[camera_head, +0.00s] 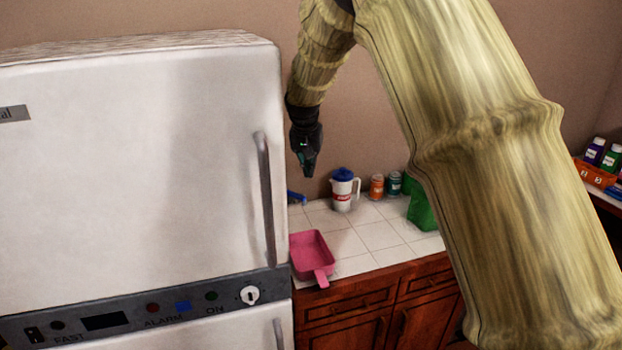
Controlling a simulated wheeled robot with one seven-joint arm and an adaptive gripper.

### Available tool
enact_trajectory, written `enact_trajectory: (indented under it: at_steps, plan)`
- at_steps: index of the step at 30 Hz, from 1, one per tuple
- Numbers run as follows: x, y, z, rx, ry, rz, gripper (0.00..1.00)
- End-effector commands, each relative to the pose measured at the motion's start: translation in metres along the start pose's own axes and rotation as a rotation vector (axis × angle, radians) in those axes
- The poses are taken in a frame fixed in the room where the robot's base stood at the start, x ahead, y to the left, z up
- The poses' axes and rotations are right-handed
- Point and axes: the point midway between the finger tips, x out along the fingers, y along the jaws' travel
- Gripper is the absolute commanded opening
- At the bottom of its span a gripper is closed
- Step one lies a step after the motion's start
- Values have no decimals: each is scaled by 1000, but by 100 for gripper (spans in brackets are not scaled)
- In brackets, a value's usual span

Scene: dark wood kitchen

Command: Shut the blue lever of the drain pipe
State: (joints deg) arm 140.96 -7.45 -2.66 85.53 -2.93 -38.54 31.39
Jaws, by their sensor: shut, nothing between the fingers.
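A small blue piece (297,196), which may be the lever, shows low against the wall at the back left of the tiled counter, just right of the fridge. Its far end is hidden behind the fridge edge, and no drain pipe can be made out. My gripper (308,172) is dark, points down and hangs in the air above the counter's back, a little above and right of the blue piece and apart from it. Its fingers are shut with nothing between them.
A white fridge (130,150) with a protruding handle fills the left. A pink dustpan (312,252), a white jug (342,192) with blue lid, two small cans (394,184) and a green object (420,212) stand on the counter (372,240). Its middle is clear.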

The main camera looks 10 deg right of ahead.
Motion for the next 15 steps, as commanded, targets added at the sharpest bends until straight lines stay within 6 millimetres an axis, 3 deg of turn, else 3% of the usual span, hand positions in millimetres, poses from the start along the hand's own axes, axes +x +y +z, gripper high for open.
enact_trajectory:
  at_steps: [9, 15]
  plan:
    - [-44, -6, -1, -1, 2, 0, 0]
    - [-57, -8, -1, -1, 0, 0, 0]
